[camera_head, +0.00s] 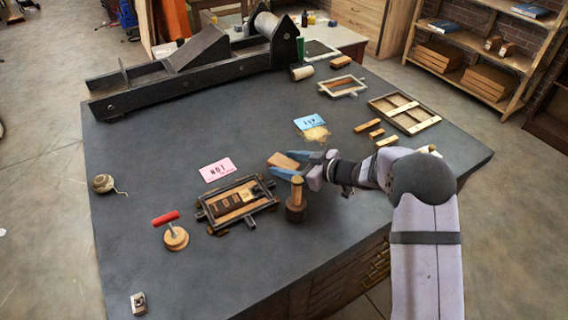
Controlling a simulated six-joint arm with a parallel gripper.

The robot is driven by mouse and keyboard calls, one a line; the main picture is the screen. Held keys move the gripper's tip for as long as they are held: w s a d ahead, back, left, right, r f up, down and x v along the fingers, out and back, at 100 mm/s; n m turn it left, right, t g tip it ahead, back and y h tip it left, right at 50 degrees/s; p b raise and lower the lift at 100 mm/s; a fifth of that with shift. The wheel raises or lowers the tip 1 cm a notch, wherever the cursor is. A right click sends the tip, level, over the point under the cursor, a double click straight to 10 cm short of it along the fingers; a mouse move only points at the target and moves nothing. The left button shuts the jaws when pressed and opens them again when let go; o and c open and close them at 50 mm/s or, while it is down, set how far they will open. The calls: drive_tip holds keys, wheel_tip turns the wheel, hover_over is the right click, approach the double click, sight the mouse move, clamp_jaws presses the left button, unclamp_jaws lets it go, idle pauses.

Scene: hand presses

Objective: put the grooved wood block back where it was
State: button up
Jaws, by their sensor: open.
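A light brown wood block (282,160) lies at the tips of my gripper, near the middle of the bench. It looks like the grooved block, but no groove can be made out at this size. My gripper (284,164) has two blue fingers and is open, reaching in from the right. The gripper hides part of the block.
A dark frame with letter blocks (238,203) lies left of a wooden mallet-like tool (296,200) close to the gripper. Pink (221,170) and blue (310,122) cards lie nearby. A long press (190,62) fills the back. The left bench surface is mostly clear.

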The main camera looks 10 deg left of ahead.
drive_tip(key=b+v, duration=0.1)
drive_tip(key=v, duration=0.9)
drive_tip(key=shift+s+d, duration=0.15)
drive_tip(key=shift+d, duration=0.05)
